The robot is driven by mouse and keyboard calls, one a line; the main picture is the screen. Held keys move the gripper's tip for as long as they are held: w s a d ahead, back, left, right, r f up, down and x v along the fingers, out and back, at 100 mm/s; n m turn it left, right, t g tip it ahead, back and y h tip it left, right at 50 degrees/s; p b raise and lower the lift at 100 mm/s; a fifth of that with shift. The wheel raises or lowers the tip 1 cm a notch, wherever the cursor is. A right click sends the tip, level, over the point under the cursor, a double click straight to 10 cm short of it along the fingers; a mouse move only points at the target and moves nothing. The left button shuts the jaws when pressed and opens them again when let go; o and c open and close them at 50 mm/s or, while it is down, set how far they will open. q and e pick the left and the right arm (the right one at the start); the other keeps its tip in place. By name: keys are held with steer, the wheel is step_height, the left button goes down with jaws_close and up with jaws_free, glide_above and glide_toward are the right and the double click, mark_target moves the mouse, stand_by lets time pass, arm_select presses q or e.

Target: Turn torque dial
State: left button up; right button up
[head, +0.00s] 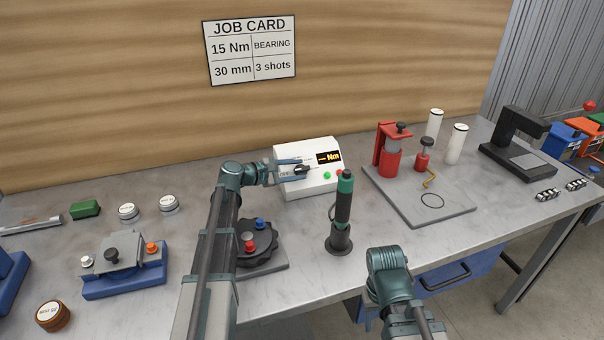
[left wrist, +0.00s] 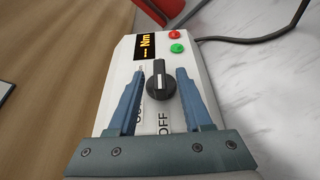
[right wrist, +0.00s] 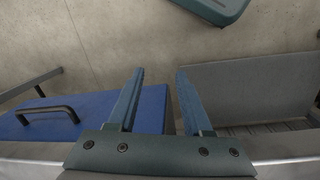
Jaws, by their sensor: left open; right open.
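The torque controller is a white box (head: 318,185) with a display reading "Nm" (head: 328,157), on the bench against the wall. Its black dial (left wrist: 160,86) with a white pointer line sits between the spread fingers of my left gripper (left wrist: 160,84) in the left wrist view, with a gap on each side. "OFF" is printed near the dial. In the head view the left gripper (head: 289,168) reaches the box from the left and partly hides its face.
A green and black screwdriver (head: 342,210) stands in a holder right of my left arm. A black rotary fixture (head: 259,248) lies beside that arm. A red press (head: 391,150) stands on a grey plate. A blue drawer (head: 460,274) hangs under the bench. A job card (head: 250,50) reads 15 Nm.

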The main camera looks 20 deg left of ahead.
arm_select(q)
steer(key=shift+x, duration=1.15)
steer(key=shift+c, duration=0.2)
jaws_close()
